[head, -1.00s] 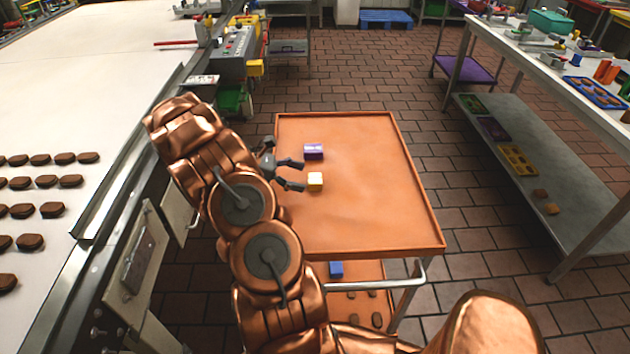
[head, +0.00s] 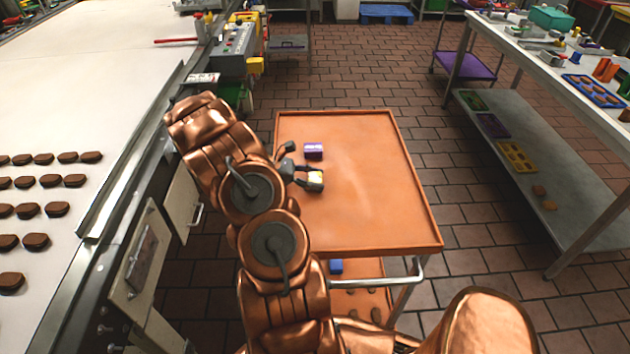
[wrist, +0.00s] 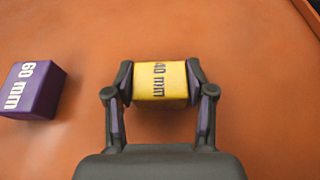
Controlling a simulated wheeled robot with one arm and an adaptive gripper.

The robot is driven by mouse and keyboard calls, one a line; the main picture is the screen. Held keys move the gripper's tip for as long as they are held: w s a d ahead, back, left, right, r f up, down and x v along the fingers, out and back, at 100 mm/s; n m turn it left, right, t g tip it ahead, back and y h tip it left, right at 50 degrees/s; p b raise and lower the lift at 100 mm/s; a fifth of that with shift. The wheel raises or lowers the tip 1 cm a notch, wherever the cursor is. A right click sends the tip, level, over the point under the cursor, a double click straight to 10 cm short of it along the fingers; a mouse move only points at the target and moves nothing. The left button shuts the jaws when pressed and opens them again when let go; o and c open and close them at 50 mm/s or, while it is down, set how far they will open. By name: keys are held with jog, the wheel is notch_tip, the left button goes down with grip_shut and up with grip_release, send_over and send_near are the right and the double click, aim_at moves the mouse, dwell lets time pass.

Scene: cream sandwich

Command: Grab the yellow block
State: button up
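The yellow block (wrist: 160,80), marked "40 mm", lies between the two fingertips of my gripper (wrist: 160,88) in the wrist view. Both finger pads appear to press on its left and right sides. In the head view the yellow block (head: 317,176) is on the orange cart top, partly hidden by my gripper (head: 311,179). I see no clear gap between the block and the cart top.
A purple block (head: 313,151), marked "60 mm" in the wrist view (wrist: 34,90), stands beside my gripper. The orange cart top (head: 375,205) is clear to the right and has a raised rim. A blue block (head: 336,266) is on the lower shelf. A conveyor (head: 90,90) is at left.

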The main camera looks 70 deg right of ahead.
jog(key=c, duration=0.6)
jog(key=shift+c, duration=0.3)
jog(key=shift+r, duration=0.15)
